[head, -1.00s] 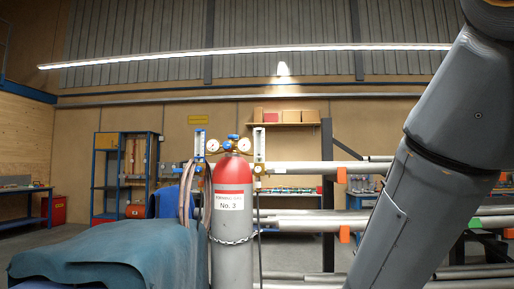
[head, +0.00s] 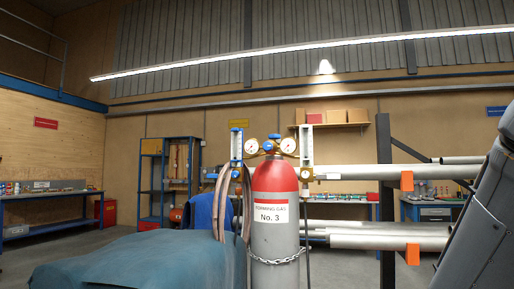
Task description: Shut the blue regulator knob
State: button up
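A gas cylinder (head: 276,240) with a red top (head: 275,178) and a white label reading "FORMING GAS No. 3" stands upright in the middle of the head view. A regulator sits on its top, with two round gauges, one on the left (head: 251,146) and one on the right (head: 288,146). A small blue part, seemingly the regulator knob (head: 274,137), shows between the gauges. It is too small to tell how far it is turned. My gripper is out of view; only a grey link of my arm shows at the right edge.
A chain (head: 276,261) runs around the cylinder. Upright flowmeters stand left (head: 237,144) and right (head: 306,146) of the gauges, with hoses (head: 223,203) hanging at left. A blue-green cover (head: 140,264) fills the lower left. Metal pipes (head: 391,236) on a rack extend right.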

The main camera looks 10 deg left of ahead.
aim_at(268, 146)
jog(key=u, duration=0.5)
jog(key=i, duration=0.6)
jog(key=u, duration=0.7)
